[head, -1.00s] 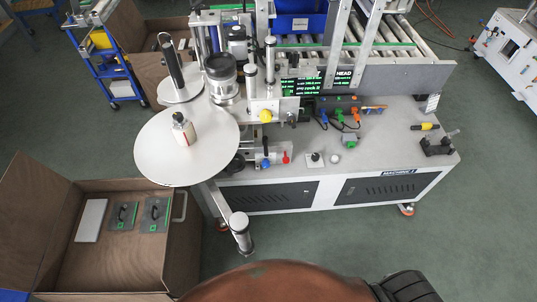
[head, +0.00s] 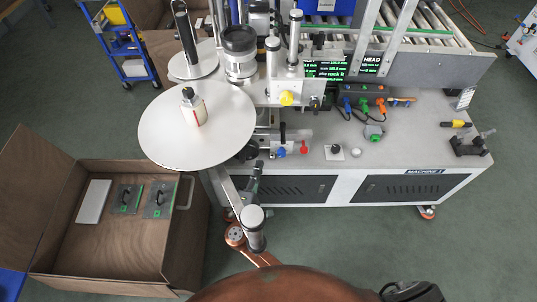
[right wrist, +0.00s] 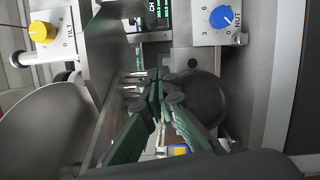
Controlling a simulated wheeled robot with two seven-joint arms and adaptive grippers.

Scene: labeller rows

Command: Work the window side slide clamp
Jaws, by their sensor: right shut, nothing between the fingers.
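A small bracket with a black upright lever (head: 282,132), a blue knob (head: 281,152) and a red knob (head: 304,147) sits at the machine's front edge, right of the big round plate. I cannot tell which part is the window side slide clamp. My right gripper (head: 257,170) is in front of the machine, below the edge of the plate, left of the bracket. In the right wrist view its green fingers (right wrist: 158,88) are together and empty, in front of a dark round disc (right wrist: 208,98). My left gripper is not in view.
An open brown box (head: 110,255) is at left. A yellow knob (right wrist: 42,32) and a blue dial (right wrist: 222,17) flank the wrist view.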

